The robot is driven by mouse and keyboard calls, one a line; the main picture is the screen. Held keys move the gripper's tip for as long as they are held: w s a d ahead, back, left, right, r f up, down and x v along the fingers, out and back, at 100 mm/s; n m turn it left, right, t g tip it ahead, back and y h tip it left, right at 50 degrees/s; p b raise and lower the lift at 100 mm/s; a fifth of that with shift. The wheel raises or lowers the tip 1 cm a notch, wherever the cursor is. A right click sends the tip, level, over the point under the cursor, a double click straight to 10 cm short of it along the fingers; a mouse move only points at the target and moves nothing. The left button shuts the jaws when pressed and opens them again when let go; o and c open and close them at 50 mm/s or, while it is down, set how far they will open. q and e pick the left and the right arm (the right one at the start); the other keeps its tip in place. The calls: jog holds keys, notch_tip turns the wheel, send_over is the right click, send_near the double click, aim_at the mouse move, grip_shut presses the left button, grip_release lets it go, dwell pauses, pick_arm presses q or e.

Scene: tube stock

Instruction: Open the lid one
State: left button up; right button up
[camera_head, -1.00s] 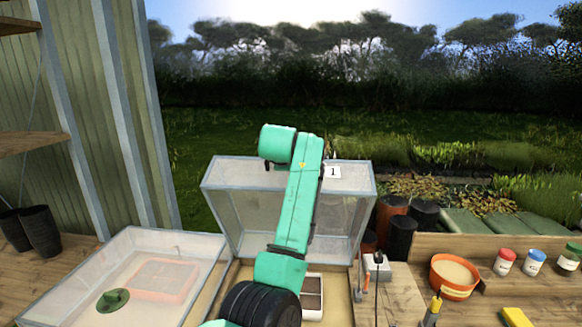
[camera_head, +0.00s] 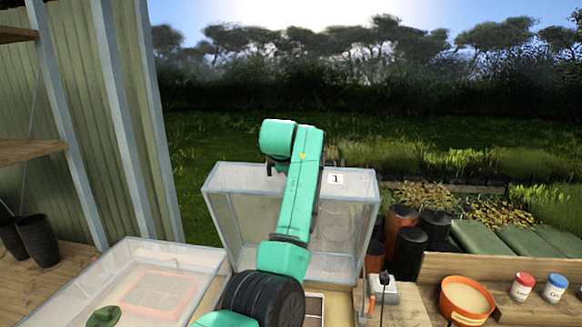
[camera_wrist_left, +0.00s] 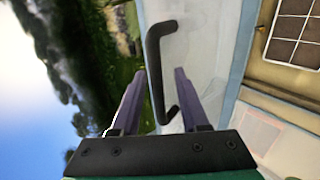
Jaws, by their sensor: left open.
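Lid one, a clear pane in a grey frame (camera_head: 340,225) with a white label "1" (camera_head: 336,179), stands raised and tilted up at the back of its box in the head view. Its black bar handle (camera_wrist_left: 154,60) shows in the left wrist view against the pane. My left gripper (camera_wrist_left: 158,74) is open, with a finger on either side of the handle; I cannot tell whether they touch it. My right gripper is not in view.
A second clear lid (camera_head: 135,243) lies closed at left, a green knob (camera_head: 103,317) on it. A seed tray (camera_wrist_left: 296,28) sits in the opened box. An orange bowl (camera_head: 466,299) and jars (camera_head: 522,287) stand at right. Black pots (camera_head: 38,237) stand at far left.

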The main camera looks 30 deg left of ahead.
pick_arm(q)
jog(key=shift+s+d+r+b, duration=0.15)
jog(key=shift+s+b, duration=0.2)
jog(key=shift+b, duration=0.2)
jog(key=b+v, duration=0.2)
jog(key=v, duration=0.2)
jog(key=shift+b, duration=0.35)
jog(key=b+v, duration=0.2)
jog(key=v, duration=0.7)
jog(key=shift+s+r+b, duration=0.3)
jog(key=shift+b, duration=0.05)
